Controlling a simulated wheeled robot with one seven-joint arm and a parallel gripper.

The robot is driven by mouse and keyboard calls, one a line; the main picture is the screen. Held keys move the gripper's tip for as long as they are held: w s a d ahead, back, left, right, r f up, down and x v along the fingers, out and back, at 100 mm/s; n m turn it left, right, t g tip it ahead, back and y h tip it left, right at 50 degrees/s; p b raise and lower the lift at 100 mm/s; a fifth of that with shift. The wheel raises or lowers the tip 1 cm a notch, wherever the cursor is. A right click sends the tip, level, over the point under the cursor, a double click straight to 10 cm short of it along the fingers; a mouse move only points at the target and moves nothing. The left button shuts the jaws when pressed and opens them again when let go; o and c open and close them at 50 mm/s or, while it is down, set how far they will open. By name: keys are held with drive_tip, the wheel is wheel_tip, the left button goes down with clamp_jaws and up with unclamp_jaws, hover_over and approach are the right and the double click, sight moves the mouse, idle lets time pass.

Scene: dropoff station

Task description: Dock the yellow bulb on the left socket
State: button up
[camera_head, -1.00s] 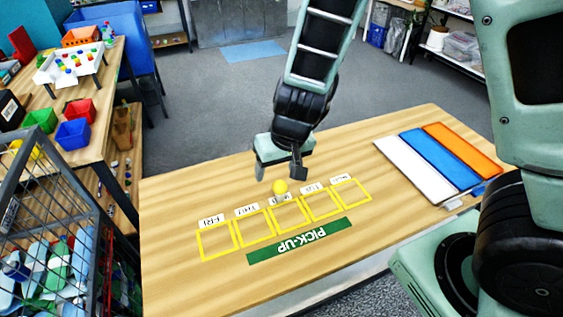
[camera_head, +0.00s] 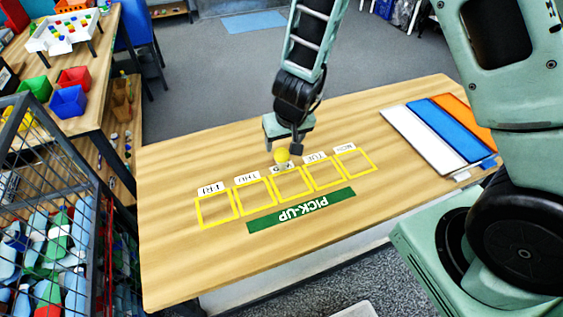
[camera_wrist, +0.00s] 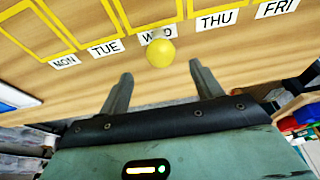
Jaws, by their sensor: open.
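The yellow bulb (camera_head: 282,154) is at the WED label on the wooden table, just behind the middle yellow outlined square. It also shows in the wrist view (camera_wrist: 160,52), in front of the fingers and centred between them. My gripper (camera_head: 283,145) is above the table, close to the bulb. In the wrist view my gripper (camera_wrist: 160,75) has its two fingers spread wide with nothing between them. A whitish part shows beneath the bulb in the head view. I cannot make out a left socket in these frames.
Yellow outlined squares with day labels and a green PICK-UP strip (camera_head: 302,210) lie on the table (camera_head: 190,260). White, blue (camera_head: 448,130) and orange panels lie at the right. A wire cage (camera_head: 60,190) stands at the left. The table's front is clear.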

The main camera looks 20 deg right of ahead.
sight(282, 151)
drive_tip(key=x, duration=0.1)
drive_tip(key=b+x, duration=0.2)
drive_tip(key=x, duration=0.1)
drive_tip(key=shift+s+f, duration=0.2)
drive_tip(key=shift+s, duration=0.1)
drive_tip(key=shift+w+a+f, duration=0.1)
drive_tip(key=shift+w+f, duration=0.15)
drive_tip(key=shift+f, duration=0.3)
drive_tip(key=c, duration=0.9)
